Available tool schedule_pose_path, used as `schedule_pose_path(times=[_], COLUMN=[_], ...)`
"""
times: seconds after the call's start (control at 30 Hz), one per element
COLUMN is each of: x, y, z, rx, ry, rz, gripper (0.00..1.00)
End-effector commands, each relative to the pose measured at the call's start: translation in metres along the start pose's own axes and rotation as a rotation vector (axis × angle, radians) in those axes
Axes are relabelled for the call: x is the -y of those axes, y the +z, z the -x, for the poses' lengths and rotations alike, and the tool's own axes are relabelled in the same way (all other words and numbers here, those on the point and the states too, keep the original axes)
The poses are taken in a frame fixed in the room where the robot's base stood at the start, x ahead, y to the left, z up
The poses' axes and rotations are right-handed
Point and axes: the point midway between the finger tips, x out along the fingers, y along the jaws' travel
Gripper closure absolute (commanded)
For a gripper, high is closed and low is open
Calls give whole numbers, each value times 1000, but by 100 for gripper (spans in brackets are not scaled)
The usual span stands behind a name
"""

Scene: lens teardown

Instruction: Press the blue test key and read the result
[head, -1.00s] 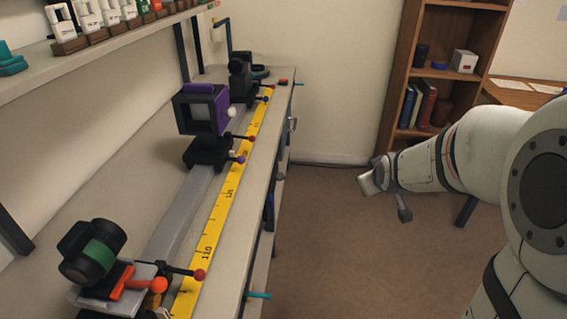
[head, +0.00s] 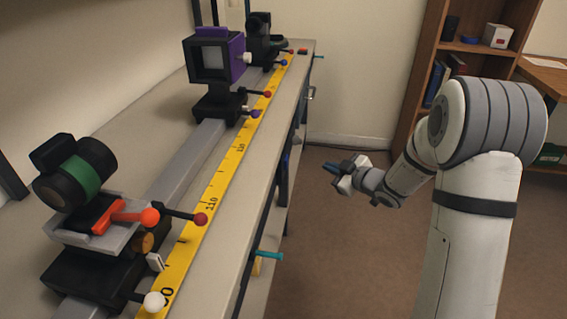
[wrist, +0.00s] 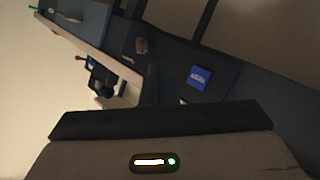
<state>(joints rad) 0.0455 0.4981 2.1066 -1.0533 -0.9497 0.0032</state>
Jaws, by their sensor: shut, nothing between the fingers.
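I cannot pick out the blue test key for certain in either view. In the head view a small red-topped block (head: 302,51) sits at the far end of the bench; no result can be read. My gripper (head: 334,167) is right of the bench's front edge, over open floor, its dark fingers pointing left and together, with nothing held. A blue labelled box (wrist: 201,77) shows there on a dark surface, apart from the fingers.
The bench (head: 262,150) carries a rail with a yellow ruler (head: 228,165), a green-banded lens (head: 82,174) on a mount with an orange lever, and a purple-framed screen (head: 236,52). Several coloured knobs overhang the ruler. A bookcase (head: 425,65) stands behind. Floor between is clear.

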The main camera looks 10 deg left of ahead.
Motion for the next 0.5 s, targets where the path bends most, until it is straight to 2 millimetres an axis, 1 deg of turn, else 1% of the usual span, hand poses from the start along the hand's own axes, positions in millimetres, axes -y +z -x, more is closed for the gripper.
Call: schedule_pose_path(times=[0.17, 0.5], x=[8, 33], y=[-7, -30], z=[-11, -43], rx=[0, 1], ry=[-2, -1], rz=[2, 2], gripper=[100, 100])
